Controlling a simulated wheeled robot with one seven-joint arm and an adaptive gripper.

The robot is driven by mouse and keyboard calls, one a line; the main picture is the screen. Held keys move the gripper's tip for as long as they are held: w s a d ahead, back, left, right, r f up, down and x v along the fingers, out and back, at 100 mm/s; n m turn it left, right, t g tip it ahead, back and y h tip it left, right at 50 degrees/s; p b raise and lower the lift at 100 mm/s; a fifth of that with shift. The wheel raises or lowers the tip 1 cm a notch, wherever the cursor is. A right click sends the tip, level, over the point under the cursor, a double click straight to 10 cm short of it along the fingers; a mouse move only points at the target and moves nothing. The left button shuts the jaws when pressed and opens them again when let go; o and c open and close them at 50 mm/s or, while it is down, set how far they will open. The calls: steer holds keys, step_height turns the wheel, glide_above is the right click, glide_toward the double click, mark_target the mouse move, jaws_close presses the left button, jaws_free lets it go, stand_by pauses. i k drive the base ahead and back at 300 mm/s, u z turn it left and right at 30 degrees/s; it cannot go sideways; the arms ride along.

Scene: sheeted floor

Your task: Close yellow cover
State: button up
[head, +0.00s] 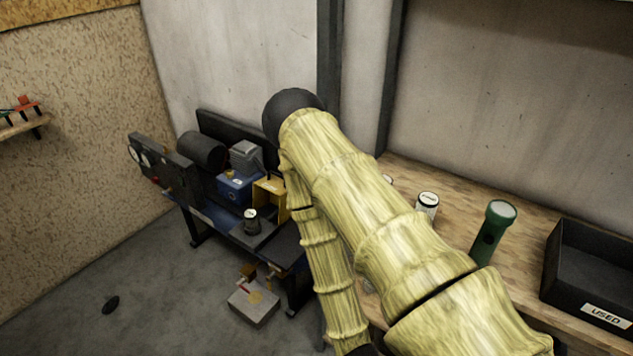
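A yellow cover (268,187) sits on a dark blue machine bench (222,221) against the back wall, left of the middle. It looks like a small angular yellow housing. My yellow-sleeved arm hides its right side, and I cannot tell how far open it stands. My arm bends at a dark elbow just above and right of it, then runs down to the bottom edge. My gripper is not visible in this view.
A blue box (238,188), a grey block (246,156) and a dark cylinder (202,152) crowd the bench. A grey box (254,305) stands on the floor. The wooden worktop at right holds a can (427,205), a green flashlight (492,234) and a black bin (590,265).

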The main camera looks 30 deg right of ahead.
mark_target(271, 188)
steer(key=z, duration=0.6)
steer(key=i, duration=0.45)
steer(key=k, duration=0.45)
steer(key=u, duration=1.6)
steer(key=k, duration=0.5)
steer(key=z, duration=0.85)
steer(key=i, duration=1.65)
